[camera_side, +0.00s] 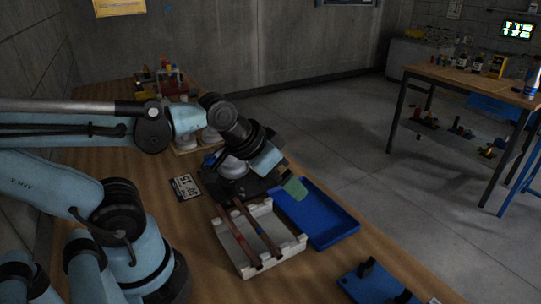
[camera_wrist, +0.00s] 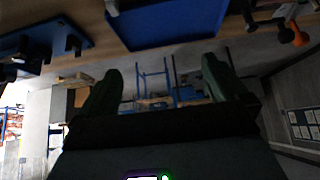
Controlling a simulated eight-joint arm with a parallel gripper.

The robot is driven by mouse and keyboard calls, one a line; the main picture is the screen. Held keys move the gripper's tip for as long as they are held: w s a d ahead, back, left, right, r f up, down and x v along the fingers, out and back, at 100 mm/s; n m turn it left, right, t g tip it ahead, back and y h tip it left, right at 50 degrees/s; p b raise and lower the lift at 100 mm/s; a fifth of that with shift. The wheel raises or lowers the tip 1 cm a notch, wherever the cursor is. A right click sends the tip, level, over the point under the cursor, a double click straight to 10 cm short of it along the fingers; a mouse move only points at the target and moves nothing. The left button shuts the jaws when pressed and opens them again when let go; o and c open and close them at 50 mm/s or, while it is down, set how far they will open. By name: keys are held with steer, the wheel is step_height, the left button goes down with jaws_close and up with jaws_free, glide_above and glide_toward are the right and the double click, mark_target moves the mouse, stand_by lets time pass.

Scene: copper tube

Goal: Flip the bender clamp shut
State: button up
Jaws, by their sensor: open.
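A dark device with a grey rounded part, which looks like the bender (camera_side: 238,186), sits on the bench below and beside my wrist. My arm hides part of it, and I cannot make out its clamp or whether that is open. Black parts with an orange knob (camera_wrist: 297,36) show at the wrist view's upper right; I cannot tell whether they belong to it.
A white rack (camera_side: 229,248) holding copper-coloured tubes stands in front of the bender. The blue tray (camera_side: 335,230) lies to its right and looks empty. A blue plate with black posts (camera_side: 371,287) is at the front right. A small printed card (camera_side: 186,187) lies left of the bender.

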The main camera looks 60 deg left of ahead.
steer(key=shift+w+a+r, duration=0.1)
steer(key=c, duration=0.5)
steer(key=shift+w+a+r, duration=0.15)
steer(key=shift+w+r, duration=0.05)
steer(key=shift+c, duration=1)
steer(key=w+a+r+n+g+y, duration=0.1)
steer(key=w, duration=0.1)
steer(key=w+a+r+n+g, duration=0.1)
steer(key=w, duration=0.1)
steer(key=w+a+r+n+g+y, duration=0.1)
steer(key=a, duration=0.1)
steer(key=shift+w+n+y, duration=0.3)
steer(key=shift+w+n, duration=0.1)
jaws_close()
steer(key=w+a+f+n+g+y, duration=0.1)
steer(key=w+a+n+g+y, duration=0.3)
steer(key=w, duration=0.6)
steer(key=shift+w+a+f+n+g+y, duration=0.35)
steer(key=shift+a+n+g, duration=1)
steer(key=shift+n, duration=0.85)
steer(key=shift+s+a+t, duration=0.1)
steer(key=shift+a+t, duration=0.1)
steer(key=shift+t, duration=0.05)
